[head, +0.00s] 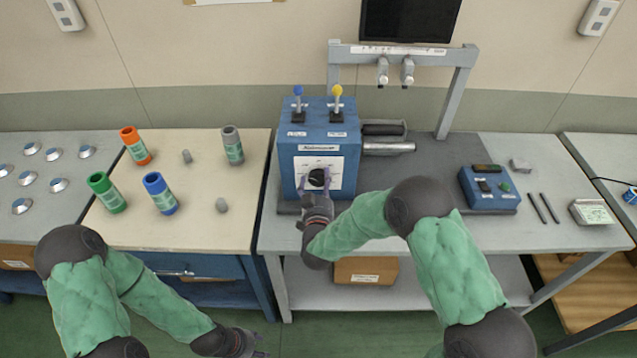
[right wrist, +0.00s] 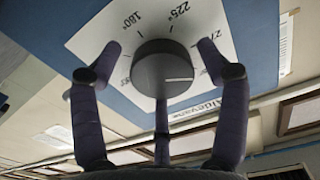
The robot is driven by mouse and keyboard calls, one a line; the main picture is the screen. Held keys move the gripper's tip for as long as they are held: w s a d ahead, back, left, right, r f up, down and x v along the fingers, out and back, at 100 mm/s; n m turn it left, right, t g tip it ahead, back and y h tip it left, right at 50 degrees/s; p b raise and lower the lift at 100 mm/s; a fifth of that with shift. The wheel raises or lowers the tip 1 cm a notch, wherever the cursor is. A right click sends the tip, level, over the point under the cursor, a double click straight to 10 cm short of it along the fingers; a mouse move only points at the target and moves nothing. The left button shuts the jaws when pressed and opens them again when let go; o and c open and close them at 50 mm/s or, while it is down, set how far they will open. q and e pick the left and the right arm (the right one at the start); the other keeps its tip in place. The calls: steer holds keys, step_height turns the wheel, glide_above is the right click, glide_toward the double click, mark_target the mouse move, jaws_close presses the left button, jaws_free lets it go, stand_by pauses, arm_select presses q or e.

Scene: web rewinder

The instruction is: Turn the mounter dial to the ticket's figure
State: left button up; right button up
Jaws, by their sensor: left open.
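The mounter dial is a round black knob (head: 318,177) on a white scale plate (head: 335,163) on the front of the blue mounter box (head: 350,139). In the right wrist view the knob (right wrist: 163,70) has a white pointer line toward the picture's right, below a partly hidden label starting "27". Labels 180° and 225° are readable above it. My right gripper (head: 317,186) is at the dial, its fingers around the knob with gaps on both sides. My left gripper (head: 258,346) is open and empty, low at the front. A pale card with green print (head: 592,212), possibly the ticket, lies far right; its text is unreadable.
Blue and yellow levers (head: 337,97) stand on the box. A blue button box (head: 489,188) and two dark rods (head: 543,208) lie to the right. Coloured cylinders (head: 160,193) stand on the left table. A grey frame (head: 452,92) rises behind the mounter.

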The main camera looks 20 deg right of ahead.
steer(key=c, duration=0.7)
steer(key=shift+f, duration=0.1)
steer(key=shift+f+m+b, duration=0.15)
steer(key=shift+m+b, duration=0.85)
steer(key=shift+b, duration=0.05)
steer(key=shift+s+a+m+b, duration=0.1)
steer(key=shift+m+b, duration=0.45)
steer(key=shift+m, duration=0.45)
steer(key=o, duration=1.1)
steer(key=shift+r, duration=0.2)
